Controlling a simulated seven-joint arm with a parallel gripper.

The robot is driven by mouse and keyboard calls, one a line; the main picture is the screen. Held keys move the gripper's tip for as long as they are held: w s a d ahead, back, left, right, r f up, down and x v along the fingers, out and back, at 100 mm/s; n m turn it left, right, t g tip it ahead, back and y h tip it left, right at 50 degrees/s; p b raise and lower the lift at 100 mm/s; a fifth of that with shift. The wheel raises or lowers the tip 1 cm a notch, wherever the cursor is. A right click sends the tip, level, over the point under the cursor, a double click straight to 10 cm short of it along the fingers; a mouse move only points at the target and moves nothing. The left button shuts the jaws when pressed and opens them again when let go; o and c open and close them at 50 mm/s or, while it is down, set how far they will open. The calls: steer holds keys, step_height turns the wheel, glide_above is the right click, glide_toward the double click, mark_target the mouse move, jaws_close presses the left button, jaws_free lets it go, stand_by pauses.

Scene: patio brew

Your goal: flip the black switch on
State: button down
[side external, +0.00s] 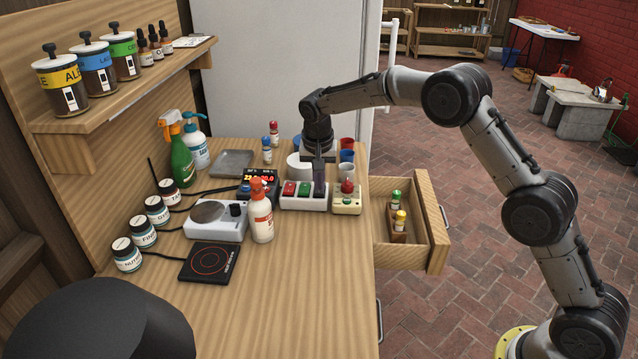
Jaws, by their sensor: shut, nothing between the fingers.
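A white switch box (290,203) stands on the wooden worktop (310,262) near its right edge. A red switch (289,188) and a green switch (304,189) show on its top. My gripper (320,203) points straight down at the right end of this box, just right of the green switch. Its dark fingers are shut and empty. The black switch cannot be made out; the dark fingers cover that end of the box. I cannot tell whether the fingertips touch it.
A cream box with a red knob (347,187) stands close right of my gripper. A white bottle with a red top (261,218) and a digital display (262,177) are left. Cups (347,157) stand behind. An open drawer (425,225) juts out right.

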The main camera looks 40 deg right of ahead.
steer(key=shift+f, duration=0.35)
steer(key=shift+a+f, duration=0.1)
steer(key=shift+s+a+f, duration=0.1)
steer(key=shift+s+f, duration=0.05)
steer(key=shift+f, duration=0.15)
steer(key=shift+r, duration=0.1)
steer(key=shift+r, duration=0.8)
steer(key=shift+r, duration=0.1)
